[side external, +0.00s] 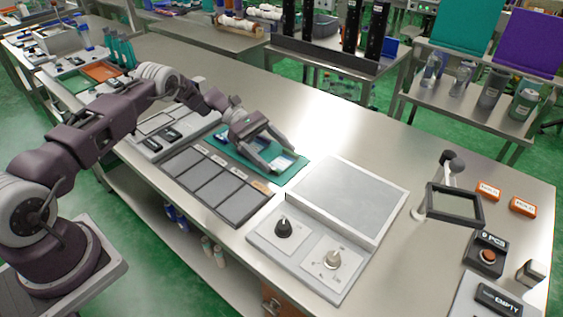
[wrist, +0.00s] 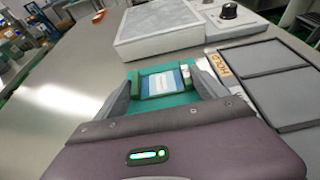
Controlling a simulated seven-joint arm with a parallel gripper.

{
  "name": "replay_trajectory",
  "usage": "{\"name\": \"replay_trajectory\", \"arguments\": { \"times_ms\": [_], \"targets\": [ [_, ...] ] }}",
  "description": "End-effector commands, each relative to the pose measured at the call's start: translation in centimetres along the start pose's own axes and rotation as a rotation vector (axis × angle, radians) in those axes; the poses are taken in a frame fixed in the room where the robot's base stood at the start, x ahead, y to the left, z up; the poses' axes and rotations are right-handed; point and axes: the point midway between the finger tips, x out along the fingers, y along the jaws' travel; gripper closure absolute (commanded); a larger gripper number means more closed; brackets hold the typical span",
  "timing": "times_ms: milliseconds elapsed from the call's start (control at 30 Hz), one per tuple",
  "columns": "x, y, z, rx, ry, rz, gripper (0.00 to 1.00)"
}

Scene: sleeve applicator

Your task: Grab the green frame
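My gripper (side external: 276,168) is low over a teal-green mat (side external: 297,178) on the steel bench. In the wrist view its two fingers (wrist: 162,90) are spread wide, one on each side of a small white-and-blue card (wrist: 162,83). I cannot tell whether the fingers touch anything. A separate green frame-like tray (side external: 75,82) lies at the far left end of the bench, away from my gripper, beside an orange one (side external: 102,72).
A dark panel of grey pads (side external: 215,185) lies beside the mat, with an orange HOLD label (wrist: 222,66). A raised grey plate (side external: 350,196) and a knob box (side external: 305,252) stand to the right. Bare bench lies behind the mat.

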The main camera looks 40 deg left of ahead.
Motion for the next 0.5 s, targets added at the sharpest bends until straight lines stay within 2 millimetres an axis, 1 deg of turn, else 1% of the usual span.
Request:
{"name": "replay_trajectory", "arguments": {
  "times_ms": [33,100,333,400,467,500],
  "targets": [
    [0.0,0.0,0.0,0.0,0.0,0.0,0.43],
    [0.0,0.0,0.0,0.0,0.0,0.0,0.57],
    [-0.1,0.0,0.2,0.001,-0.001,0.0,0.58],
    [-0.5,0.1,1.1,0.001,-0.001,0.001,0.58],
    [-1.0,0.1,2.5,0.003,-0.002,0.002,0.58],
    [-1.5,0.1,3.5,0.004,-0.001,0.002,0.58]
  ]
}}
